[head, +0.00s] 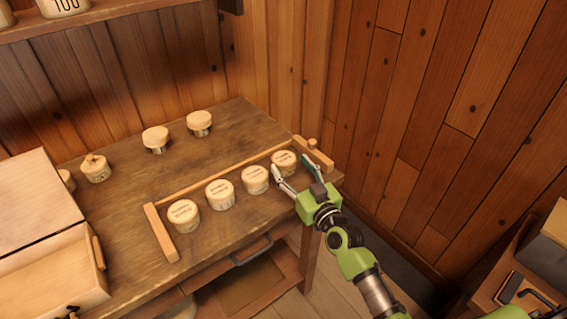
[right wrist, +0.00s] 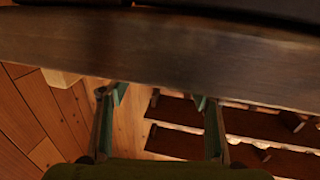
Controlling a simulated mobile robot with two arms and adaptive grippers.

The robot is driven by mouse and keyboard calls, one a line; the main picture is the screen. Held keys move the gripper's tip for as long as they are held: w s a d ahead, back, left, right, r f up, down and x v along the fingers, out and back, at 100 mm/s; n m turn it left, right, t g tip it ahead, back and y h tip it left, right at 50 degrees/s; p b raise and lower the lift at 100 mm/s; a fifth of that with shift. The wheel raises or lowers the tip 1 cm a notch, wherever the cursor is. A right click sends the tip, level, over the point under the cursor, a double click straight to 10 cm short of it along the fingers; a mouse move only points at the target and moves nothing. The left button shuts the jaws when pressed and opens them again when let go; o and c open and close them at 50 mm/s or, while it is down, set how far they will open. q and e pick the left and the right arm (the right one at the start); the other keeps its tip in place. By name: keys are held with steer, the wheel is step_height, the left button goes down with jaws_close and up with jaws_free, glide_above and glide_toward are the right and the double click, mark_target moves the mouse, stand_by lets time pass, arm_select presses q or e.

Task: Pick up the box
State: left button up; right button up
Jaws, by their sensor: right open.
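An open light-wood box (head: 45,277) with its lid (head: 27,203) raised stands at the left of the table; it is cut off by the picture edge. My right gripper (head: 291,167) is at the table's right end, far from this box. Its fingers are apart, with the rightmost round labelled tub (head: 284,158) at the fingertips; contact cannot be told. In the right wrist view the open gripper (right wrist: 158,98) has nothing visible between its fingers, and the table edge (right wrist: 165,55) crosses above. My left gripper is not in view.
Several more tubs stand on the table (head: 130,190), three in row inside a low wooden rail (head: 215,172). Others stand behind and left. A plank wall (head: 420,110) rises at the right. A cabinet (head: 520,275) stands at the lower right.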

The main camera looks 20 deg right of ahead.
mark_target(284, 158)
steer(key=w, duration=0.2)
steer(key=w+a, duration=0.1)
steer(key=w, duration=0.2)
steer(key=shift+f, duration=0.2)
steer(key=shift+s, duration=0.1)
steer(key=c, duration=0.8)
steer(key=shift+r, duration=0.15)
